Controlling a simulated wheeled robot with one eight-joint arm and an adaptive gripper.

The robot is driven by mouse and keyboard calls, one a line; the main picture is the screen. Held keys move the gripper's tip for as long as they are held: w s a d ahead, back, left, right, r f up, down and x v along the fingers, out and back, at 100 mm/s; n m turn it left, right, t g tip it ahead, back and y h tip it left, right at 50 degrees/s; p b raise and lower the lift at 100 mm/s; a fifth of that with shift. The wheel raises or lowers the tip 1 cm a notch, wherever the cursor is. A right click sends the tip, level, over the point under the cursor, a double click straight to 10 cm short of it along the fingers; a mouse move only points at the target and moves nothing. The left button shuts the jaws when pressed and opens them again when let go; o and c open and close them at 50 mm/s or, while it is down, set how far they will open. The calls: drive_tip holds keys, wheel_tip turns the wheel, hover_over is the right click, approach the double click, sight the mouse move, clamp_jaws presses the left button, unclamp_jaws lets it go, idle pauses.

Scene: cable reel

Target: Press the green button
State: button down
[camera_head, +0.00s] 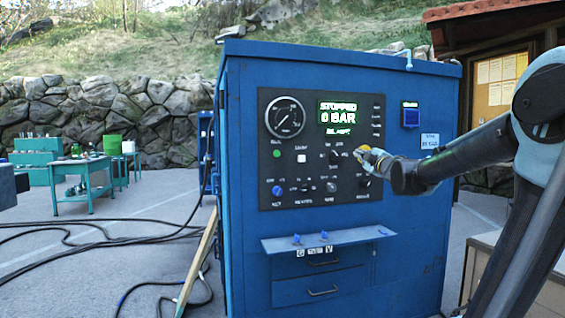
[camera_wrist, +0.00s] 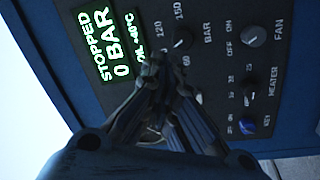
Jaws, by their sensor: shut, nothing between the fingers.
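The green button (camera_head: 277,153) is a small round green spot on the black control panel (camera_head: 268,180) of the blue cabinet, below the gauge. My gripper (camera_head: 358,153) is shut and empty, in front of the panel's right part, well to the right of the green button. In the wrist view my gripper (camera_wrist: 158,68) points at the panel between the display and the BAR knob (camera_wrist: 183,58). I cannot tell whether the fingertips touch the panel. The green button does not show in the wrist view.
The display (camera_head: 338,112) reads STOPPED, 0 BAR. A white button (camera_head: 301,158) sits right of the green one, with several knobs below. A blue shelf (camera_head: 330,239) juts out under the panel. Cables lie on the floor at left, near a green workbench (camera_head: 83,178).

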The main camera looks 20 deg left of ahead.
drive_tip(key=s+a+f+n+g+y, duration=0.1)
drive_tip(key=a+n+g+y, duration=0.3)
drive_tip(key=a, duration=0.6)
drive_tip(key=s+a+f+n+g+y, duration=0.1)
drive_tip(key=s+a+n+g+y, duration=0.2)
drive_tip(key=a+n+g, duration=0.6)
drive_tip(key=a+n+y, duration=0.1)
drive_tip(key=n+y, duration=0.1)
drive_tip(key=shift+s+a+n, duration=0.3)
approach(277, 153)
drive_tip(key=s+a+f, duration=0.2)
drive_tip(key=s+a, duration=0.2)
drive_tip(key=shift+w+a+r, duration=0.1)
drive_tip(key=shift+w+a, duration=0.65)
drive_tip(key=shift+w, duration=0.15)
drive_tip(key=shift+w+a, duration=0.7)
drive_tip(key=shift+w, duration=0.2)
